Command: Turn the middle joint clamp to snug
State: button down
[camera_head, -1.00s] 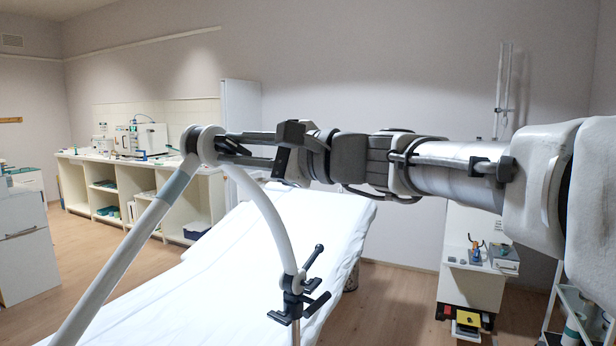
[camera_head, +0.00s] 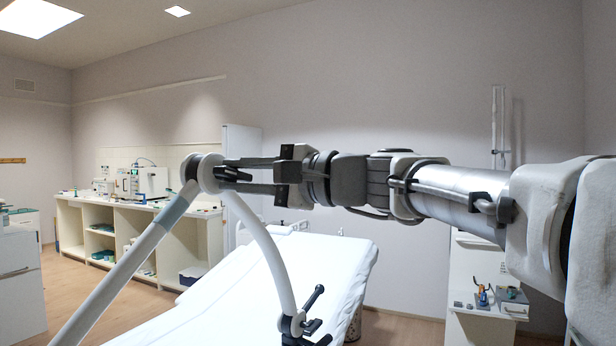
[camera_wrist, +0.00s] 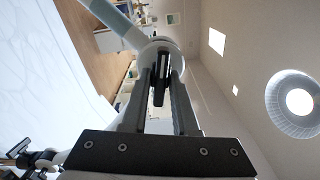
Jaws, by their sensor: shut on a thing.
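The middle joint clamp is the round white joint (camera_head: 205,172) where two white tubes meet, left of centre in the head view. Its black handle (camera_head: 232,174) sticks out to the right, toward my gripper (camera_head: 228,174). My gripper's two long dark fingers reach the joint from the right, one above and one below the handle. In the wrist view the black handle (camera_wrist: 159,92) stands between my gripper's fingers (camera_wrist: 161,78), with the white joint behind it. The gripper is shut on the handle. The handle's inner end is partly hidden by the fingers.
A couch with a white sheet (camera_head: 285,270) lies below the arm. A lower clamp with black levers (camera_head: 308,322) sits on the curved tube. A counter with shelves (camera_head: 140,235) stands at the back left, and a white cabinet (camera_head: 475,290) at the right.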

jog(key=c, duration=0.7)
grip_release()
jog(key=v, duration=1.7)
jog(key=shift+s+d, duration=0.15)
jog(key=shift+d, duration=0.05)
